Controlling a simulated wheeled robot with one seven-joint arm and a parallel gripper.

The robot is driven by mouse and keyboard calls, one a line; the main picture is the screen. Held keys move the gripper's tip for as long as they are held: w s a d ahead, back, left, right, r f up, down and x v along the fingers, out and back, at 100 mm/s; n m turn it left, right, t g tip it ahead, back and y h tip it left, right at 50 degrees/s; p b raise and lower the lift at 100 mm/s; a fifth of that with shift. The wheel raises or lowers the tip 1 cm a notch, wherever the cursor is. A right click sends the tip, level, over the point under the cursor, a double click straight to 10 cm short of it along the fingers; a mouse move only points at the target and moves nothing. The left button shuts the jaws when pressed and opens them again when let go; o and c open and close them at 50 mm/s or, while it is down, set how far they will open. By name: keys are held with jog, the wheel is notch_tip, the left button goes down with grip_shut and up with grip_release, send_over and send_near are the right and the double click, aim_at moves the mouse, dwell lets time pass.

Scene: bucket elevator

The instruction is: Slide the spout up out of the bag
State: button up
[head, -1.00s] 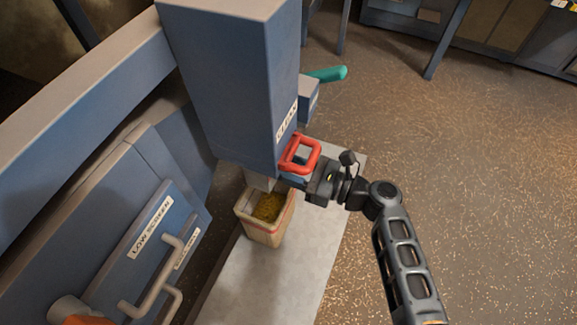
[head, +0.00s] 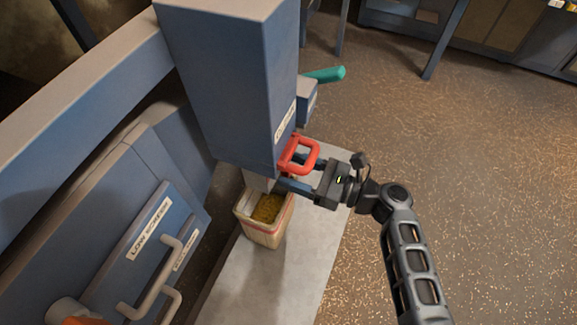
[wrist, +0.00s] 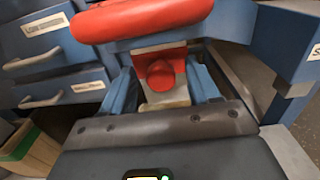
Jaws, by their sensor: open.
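The pale grey spout (head: 258,183) shows under the blue column (head: 230,90), at the back of the bag's mouth. I cannot tell how far its lower end reaches into the bag. The open bag (head: 263,234) stands upright below, with yellow grain inside. A red loop handle (head: 314,160) sticks out of the column's front; in the wrist view it (wrist: 145,18) crosses the top. Below it a red round knob (wrist: 160,74) sits between my blue fingers, apart from both. My gripper (head: 295,172) is open and empty, just below the handle.
A grey slab (head: 265,280) carries the bag. A teal lever (head: 326,74) juts out behind the column. A blue panel (head: 140,235) with pale handles stands at left. The brown floor (head: 470,170) on the right is clear.

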jog(key=v, duration=0.5)
jog(key=shift+s+d, duration=0.1)
jog(key=shift+d, duration=0.2)
jog(key=s+d+f+n+t+h, duration=0.2)
jog(key=s+d+f+n+h, duration=0.15)
jog(key=s+f+h, duration=0.6)
jog(key=s+d+n+t+h, duration=0.1)
jog(key=s+d+n+h, duration=0.35)
jog(key=s, duration=0.85)
jog(key=s+d+r+n+t+h, duration=0.1)
jog(key=s+r+n, duration=0.3)
jog(key=r, duration=0.4)
jog(key=s+d+r+n+t+h, duration=0.1)
jog(key=s+d+r+n+t, duration=0.2)
jog(key=r, duration=0.5)
jog(key=s+d+r+n+t+h, duration=0.1)
jog(key=s+d+r+n, duration=0.3)
jog(key=r+n, duration=0.3)
jog(key=shift+s+r+t, duration=0.4)
jog(key=shift+s+r, duration=0.25)
jog(key=shift+r, duration=0.05)
